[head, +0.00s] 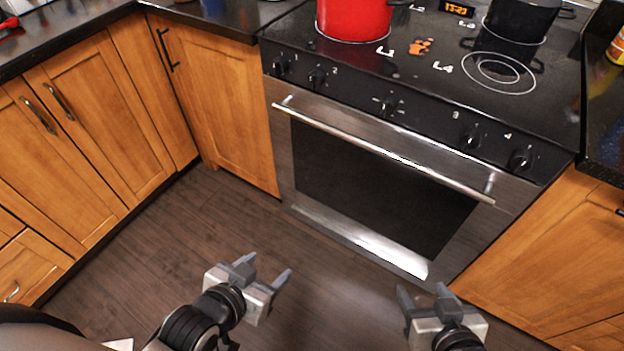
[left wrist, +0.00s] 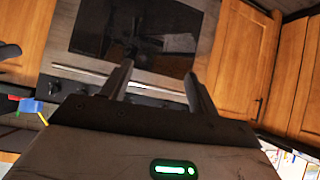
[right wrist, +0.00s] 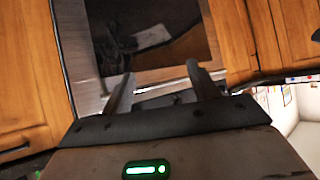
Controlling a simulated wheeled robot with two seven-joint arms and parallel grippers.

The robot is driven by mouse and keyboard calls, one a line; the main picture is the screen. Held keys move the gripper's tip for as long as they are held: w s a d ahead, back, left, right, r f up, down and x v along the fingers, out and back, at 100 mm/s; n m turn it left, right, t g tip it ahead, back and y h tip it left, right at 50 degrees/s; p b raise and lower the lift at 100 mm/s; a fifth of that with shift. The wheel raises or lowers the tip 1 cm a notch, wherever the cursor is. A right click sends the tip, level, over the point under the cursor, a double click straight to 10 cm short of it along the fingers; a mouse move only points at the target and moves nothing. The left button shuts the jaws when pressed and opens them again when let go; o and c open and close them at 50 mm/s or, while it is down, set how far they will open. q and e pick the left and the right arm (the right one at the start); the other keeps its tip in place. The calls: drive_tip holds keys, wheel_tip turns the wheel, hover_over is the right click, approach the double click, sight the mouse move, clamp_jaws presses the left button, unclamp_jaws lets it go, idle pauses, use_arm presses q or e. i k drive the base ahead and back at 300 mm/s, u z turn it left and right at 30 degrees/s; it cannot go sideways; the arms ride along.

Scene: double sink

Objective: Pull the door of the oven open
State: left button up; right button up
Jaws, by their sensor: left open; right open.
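The oven door (head: 375,190) is closed, with a dark window in a steel frame. Its long silver handle (head: 380,149) runs across the top of the door, below the row of knobs. My left gripper (head: 264,269) is open and empty, low over the floor in front of the oven. My right gripper (head: 421,292) is open and empty, also low, in front of the door's lower right side. Neither gripper touches the oven. The oven window also shows in the left wrist view (left wrist: 150,35) and in the right wrist view (right wrist: 140,35), beyond the open fingers.
A red pot (head: 352,18) and a black pot (head: 516,18) stand on the cooktop (head: 440,85). Wooden cabinets flank the oven on the left (head: 215,100) and the right (head: 545,255). The dark floor (head: 190,240) in front of the oven is clear.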

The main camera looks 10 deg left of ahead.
sight(430, 204)
drive_tip(key=u, duration=2)
drive_tip(key=i, duration=0.8)
drive_tip(key=z, duration=2.65)
